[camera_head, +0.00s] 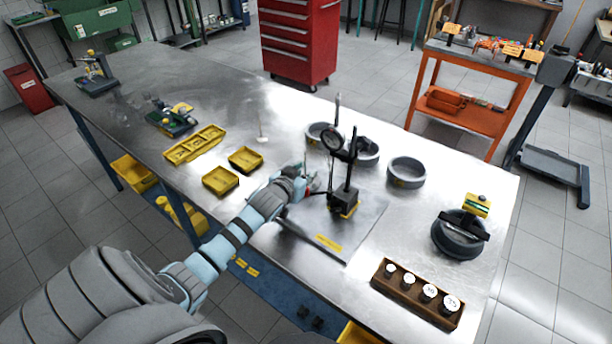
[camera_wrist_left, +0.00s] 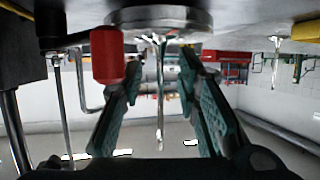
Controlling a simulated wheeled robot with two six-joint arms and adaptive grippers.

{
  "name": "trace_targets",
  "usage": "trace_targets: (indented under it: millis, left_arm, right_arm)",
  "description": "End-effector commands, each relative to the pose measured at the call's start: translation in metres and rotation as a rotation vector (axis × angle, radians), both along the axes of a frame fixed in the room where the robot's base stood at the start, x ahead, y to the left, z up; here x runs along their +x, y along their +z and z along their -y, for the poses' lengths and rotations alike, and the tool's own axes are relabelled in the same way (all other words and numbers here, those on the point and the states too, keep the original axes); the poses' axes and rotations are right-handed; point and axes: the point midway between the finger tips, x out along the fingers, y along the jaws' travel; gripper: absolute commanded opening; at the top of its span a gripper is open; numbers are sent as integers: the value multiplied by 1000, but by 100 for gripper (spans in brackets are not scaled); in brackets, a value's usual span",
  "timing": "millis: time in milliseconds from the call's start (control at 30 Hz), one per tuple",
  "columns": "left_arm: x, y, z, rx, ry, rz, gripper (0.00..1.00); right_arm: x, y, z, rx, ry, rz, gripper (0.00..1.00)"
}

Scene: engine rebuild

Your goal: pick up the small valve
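A thin metal valve (camera_wrist_left: 161,95) shows in the left wrist view, its stem between the two fingers of my left gripper (camera_wrist_left: 160,66). The fingers are open, with a gap on each side of the stem. I cannot tell from size alone which is the small one. My right gripper is not in view.
A red cylinder (camera_wrist_left: 108,56) is beside the fingers in the wrist view. Grey rings (camera_head: 406,172), yellow trays (camera_head: 220,181) and a block with weights (camera_head: 416,294) are farther off. The table left of the rings is fairly clear.

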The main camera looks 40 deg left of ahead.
Motion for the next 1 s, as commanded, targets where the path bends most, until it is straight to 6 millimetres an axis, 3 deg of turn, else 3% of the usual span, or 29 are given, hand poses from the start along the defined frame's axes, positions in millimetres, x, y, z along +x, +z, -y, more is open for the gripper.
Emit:
trace_targets:
  millis: [100,267,467,867,1000]
  left_arm:
    - [12,-7,-2,-2,-1,0,29]
    - [12,-6,-2,-1,-2,-1,29]
    - [12,-6,-2,0,-2,-1,1]
    - [12,-6,-2,-1,-1,-3,0]
    - [12,5,-3,-1,-1,-1,0]
  right_arm:
    - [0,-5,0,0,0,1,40]
    - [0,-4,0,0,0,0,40]
    - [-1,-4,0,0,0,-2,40]
    - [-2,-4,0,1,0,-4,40]
    - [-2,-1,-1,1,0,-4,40]
